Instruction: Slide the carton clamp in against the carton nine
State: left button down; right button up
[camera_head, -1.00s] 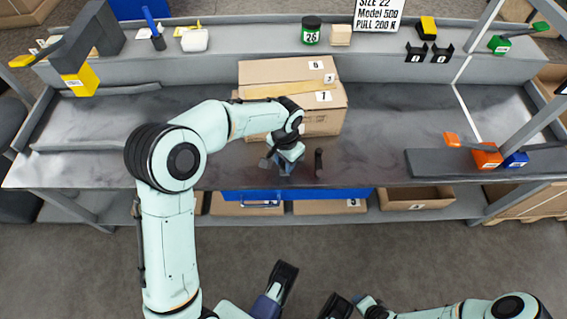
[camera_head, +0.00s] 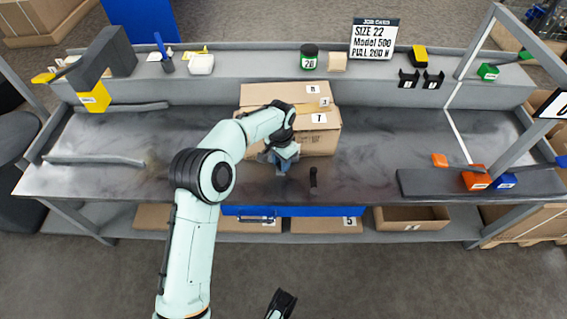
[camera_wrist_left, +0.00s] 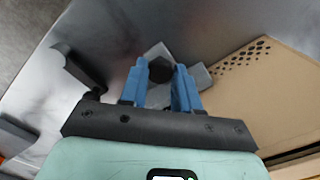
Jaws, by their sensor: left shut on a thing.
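The carton clamp (camera_wrist_left: 205,75) is a pale grey piece with a dark round knob, seen between the blue fingers in the left wrist view. My left gripper (camera_wrist_left: 160,88) is shut on it at the tabletop. In the head view, my left gripper (camera_head: 282,163) is at the front left of the stacked cartons (camera_head: 322,142) and hides most of the clamp. The brown carton (camera_wrist_left: 265,90) shows close beside the clamp's right end in the wrist view; I cannot tell whether they touch. Its visible labels do not clearly read nine.
A dark upright handle (camera_head: 313,178) stands on the bench just right of my left gripper. An orange block (camera_head: 476,180) and a blue block (camera_head: 504,181) sit at the right. The bench (camera_head: 385,150) right of the cartons is clear.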

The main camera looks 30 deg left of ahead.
pick_arm(q)
jog(key=shift+w, duration=0.1)
jog(key=c, duration=1.1)
grip_release()
notch_tip(320, 180, up, 13)
jog(key=p, duration=0.3)
jog(key=shift+r, duration=0.2)
pick_arm(e)
jog(key=s+a+r+g, duration=0.1)
jog(key=s+a+r, duration=0.1)
jog(key=s+r, duration=0.2)
jog(key=shift+s+a+g+y, duration=0.15)
jog(key=shift+s+g+y, duration=0.15)
jog(key=shift+s+y, duration=0.1)
pick_arm(q)
jog(key=shift+c, duration=0.2)
pick_arm(e)
jog(key=shift+f, duration=0.1)
